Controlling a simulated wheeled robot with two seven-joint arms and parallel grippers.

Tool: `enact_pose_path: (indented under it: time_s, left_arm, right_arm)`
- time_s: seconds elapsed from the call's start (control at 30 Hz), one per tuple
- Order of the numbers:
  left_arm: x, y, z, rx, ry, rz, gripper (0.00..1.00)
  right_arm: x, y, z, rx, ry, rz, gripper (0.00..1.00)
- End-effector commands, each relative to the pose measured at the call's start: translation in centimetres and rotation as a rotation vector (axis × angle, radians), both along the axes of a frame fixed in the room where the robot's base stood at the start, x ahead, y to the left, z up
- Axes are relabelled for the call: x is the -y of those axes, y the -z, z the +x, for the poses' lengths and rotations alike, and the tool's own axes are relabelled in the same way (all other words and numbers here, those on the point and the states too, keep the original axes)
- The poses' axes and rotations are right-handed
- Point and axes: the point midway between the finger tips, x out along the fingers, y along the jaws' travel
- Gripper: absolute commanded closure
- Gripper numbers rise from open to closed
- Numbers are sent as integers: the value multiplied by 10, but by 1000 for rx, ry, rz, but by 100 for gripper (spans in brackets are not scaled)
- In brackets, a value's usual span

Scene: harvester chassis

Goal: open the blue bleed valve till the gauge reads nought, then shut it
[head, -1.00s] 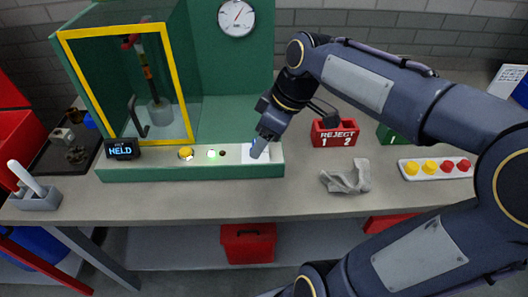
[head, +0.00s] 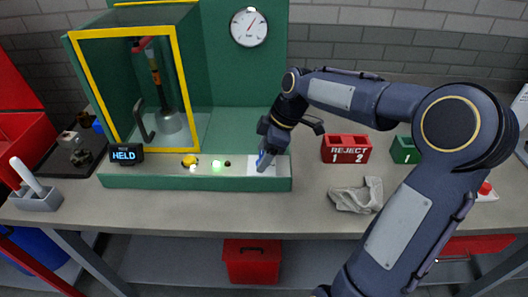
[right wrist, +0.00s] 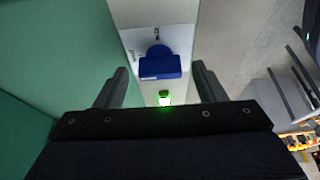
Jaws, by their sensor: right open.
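The blue bleed valve (right wrist: 160,64) stands on a white plate at the right end of the green bench panel. In the head view a bit of the blue valve (head: 264,160) shows beneath my right gripper (head: 266,150), which hides most of it. In the right wrist view my right gripper (right wrist: 159,82) is open. Its two fingers are on either side of the valve's handle, with gaps showing. The round white gauge (head: 248,27) hangs on the green back panel. Its red needle slants off the vertical; the figures are too small to read. My left gripper is not in view.
A yellow-framed cabinet (head: 76,70) stands left, with a HELD display (head: 126,153) before it. A yellow button (head: 190,160) and lit green lamp (head: 217,166) are on the panel. A red REJECT box (head: 346,149) and grey cloth (head: 356,196) lie right.

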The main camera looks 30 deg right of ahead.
Motion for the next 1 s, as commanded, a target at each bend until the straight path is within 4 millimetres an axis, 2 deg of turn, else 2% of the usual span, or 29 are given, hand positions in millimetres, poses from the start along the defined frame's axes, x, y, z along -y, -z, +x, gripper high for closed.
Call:
enact_pose_path:
  time_s: [0.23,0.5,0.6,1.0]
  left_arm:
    - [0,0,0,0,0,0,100]
    - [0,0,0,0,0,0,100]
    - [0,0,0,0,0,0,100]
    - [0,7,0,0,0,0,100]
  right_arm:
    - [0,1,0,0,1,0,36]
    - [0,1,0,0,1,0,72]
    - [0,1,0,0,1,0,81]
    - [-1,2,-1,0,95,-1,81]
